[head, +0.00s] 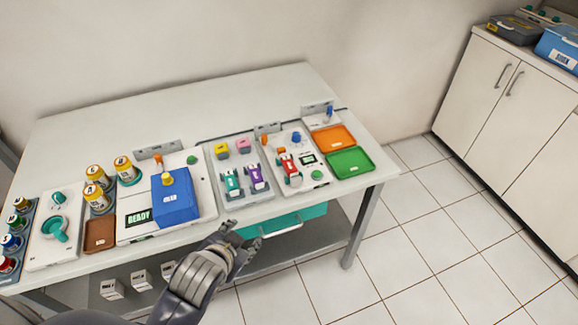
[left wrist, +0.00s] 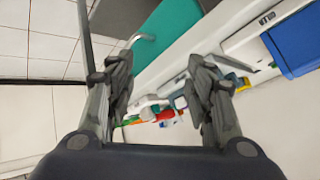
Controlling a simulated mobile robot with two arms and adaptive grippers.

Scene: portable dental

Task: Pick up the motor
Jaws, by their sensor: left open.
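Three small motor-like devices lie on the table: a teal one (head: 231,182) and a purple one (head: 256,178) side by side on a grey tray (head: 228,154), and a red one (head: 290,169) on a white unit to their right. I cannot tell which is the motor. My left gripper (head: 245,241) is open and empty, in front of the table edge, nearer me than the devices. In the left wrist view its fingers (left wrist: 160,92) are spread, with small coloured items beyond them, too small to tell apart. My right gripper is not in view.
A teal drawer (head: 290,220) with a handle sits under the tabletop beside my gripper. A blue box (head: 175,199) stands left of the tray. Orange (head: 334,137) and green (head: 349,162) trays lie at the right. The table's back (head: 180,100) is clear.

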